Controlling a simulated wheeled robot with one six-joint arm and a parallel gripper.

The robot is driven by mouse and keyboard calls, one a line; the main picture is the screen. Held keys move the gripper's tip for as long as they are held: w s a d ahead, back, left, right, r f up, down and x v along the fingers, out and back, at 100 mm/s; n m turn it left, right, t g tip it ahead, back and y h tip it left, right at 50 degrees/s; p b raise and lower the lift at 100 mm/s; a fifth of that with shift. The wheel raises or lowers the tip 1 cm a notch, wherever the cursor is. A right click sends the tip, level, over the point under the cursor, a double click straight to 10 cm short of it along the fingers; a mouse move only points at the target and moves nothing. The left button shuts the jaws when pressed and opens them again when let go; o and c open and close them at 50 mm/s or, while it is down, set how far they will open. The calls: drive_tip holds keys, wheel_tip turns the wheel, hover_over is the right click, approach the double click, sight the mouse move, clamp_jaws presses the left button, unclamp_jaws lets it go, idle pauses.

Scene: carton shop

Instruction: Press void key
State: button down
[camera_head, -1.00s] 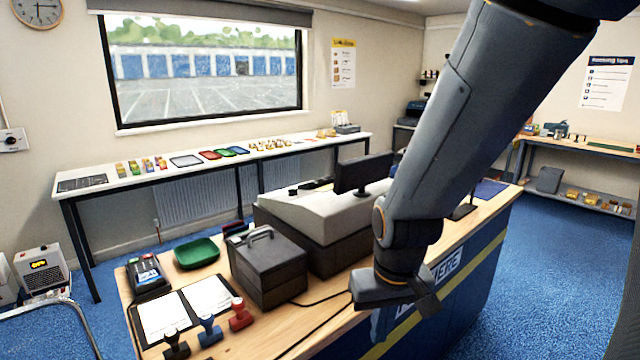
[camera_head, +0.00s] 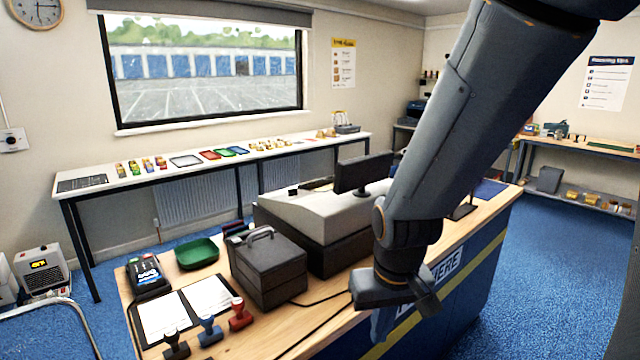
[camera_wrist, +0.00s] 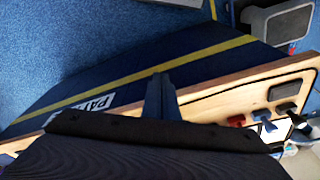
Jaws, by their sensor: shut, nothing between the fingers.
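A grey cash register (camera_head: 315,222) with a dark base and a black screen (camera_head: 362,173) stands on the wooden counter, its screen turned mostly away. I cannot make out a void key; the register's keys are hidden or too small to read. A dark card terminal (camera_head: 148,275) with small buttons lies at the counter's left end. My gripper (camera_head: 380,325) is in front of the counter's near edge, to the right of and below the register, touching nothing visible. In the wrist view my gripper (camera_wrist: 160,88) is shut and empty, pointing past the blue counter front.
A black cash box (camera_head: 268,268), a green tray (camera_head: 197,254), an open book (camera_head: 185,308) and several stamps (camera_head: 240,314) crowd the counter's left part. A black cable runs along the top. Blue floor (camera_head: 560,270) is clear to the right. A white shelf table (camera_head: 215,163) stands under the window.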

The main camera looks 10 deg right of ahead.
drive_tip(key=shift+g, duration=0.3)
wheel_tip(320, 180, down, 5)
drive_tip(key=b, duration=0.4)
drive_tip(key=shift+r, duration=0.1)
